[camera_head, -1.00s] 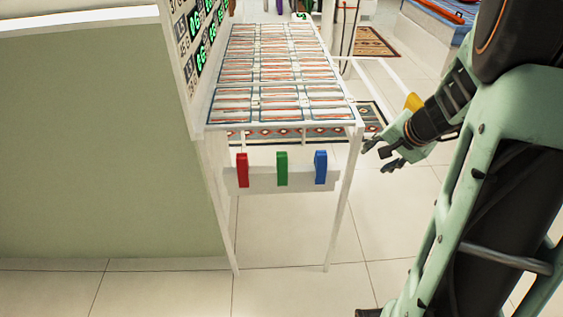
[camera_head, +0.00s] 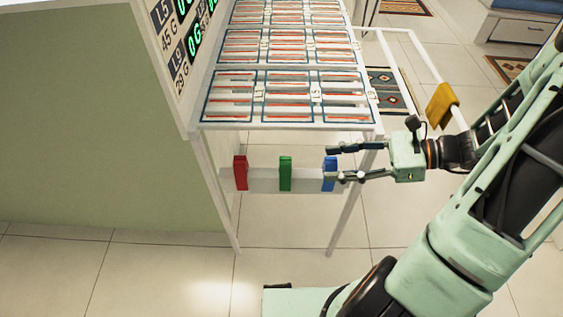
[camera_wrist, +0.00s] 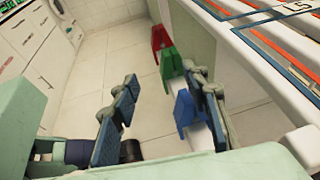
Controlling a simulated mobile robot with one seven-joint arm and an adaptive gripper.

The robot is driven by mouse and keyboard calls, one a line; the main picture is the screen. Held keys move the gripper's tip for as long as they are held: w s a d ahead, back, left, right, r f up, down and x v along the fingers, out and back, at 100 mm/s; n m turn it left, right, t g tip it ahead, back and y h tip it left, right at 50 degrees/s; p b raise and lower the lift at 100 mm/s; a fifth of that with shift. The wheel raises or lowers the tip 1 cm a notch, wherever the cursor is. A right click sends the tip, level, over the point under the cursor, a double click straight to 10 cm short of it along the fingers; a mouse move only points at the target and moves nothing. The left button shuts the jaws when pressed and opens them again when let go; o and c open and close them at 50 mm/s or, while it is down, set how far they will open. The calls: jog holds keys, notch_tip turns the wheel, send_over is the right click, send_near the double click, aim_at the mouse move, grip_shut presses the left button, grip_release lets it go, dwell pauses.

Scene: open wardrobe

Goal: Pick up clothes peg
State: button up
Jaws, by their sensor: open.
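Red (camera_head: 240,173), green (camera_head: 285,174) and blue (camera_head: 329,164) clothes pegs stand in a row on a white bar (camera_head: 262,182) below the end of the white rack. My gripper (camera_head: 334,163) is open and empty at the right end of this row, its fingers pointing left. In the head view the blue peg shows between the fingers and the near finger overlaps its lower part. In the wrist view the blue peg (camera_wrist: 184,108) is close to the right finger, with the green (camera_wrist: 171,64) and red (camera_wrist: 159,38) pegs farther off. I cannot tell whether a finger touches it.
The white rack top (camera_head: 235,120) with striped panels is just above the pegs. A rack leg (camera_head: 345,215) stands close to my gripper. A yellow item (camera_head: 441,105) hangs on a white rail at the right. Tiled floor below is open.

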jog(key=shift+w+a+f+m+t, duration=0.2)
jog(key=shift+f+m+t, duration=0.2)
jog(key=shift+f+m, duration=0.2)
send_near(285, 172)
jog(key=w+a+r, duration=0.1)
jog(key=a, duration=0.1)
jog(key=shift+w+b+x, duration=0.2)
jog(key=shift+b+x, duration=0.2)
jog(key=shift+x, duration=0.95)
jog(key=shift+w+b+x, duration=0.25)
jog(key=shift+b+x, duration=0.15)
jog(key=shift+x, duration=1)
jog(key=shift+d, duration=0.1)
jog(key=shift+c, duration=0.3)
jog(key=c, duration=1)
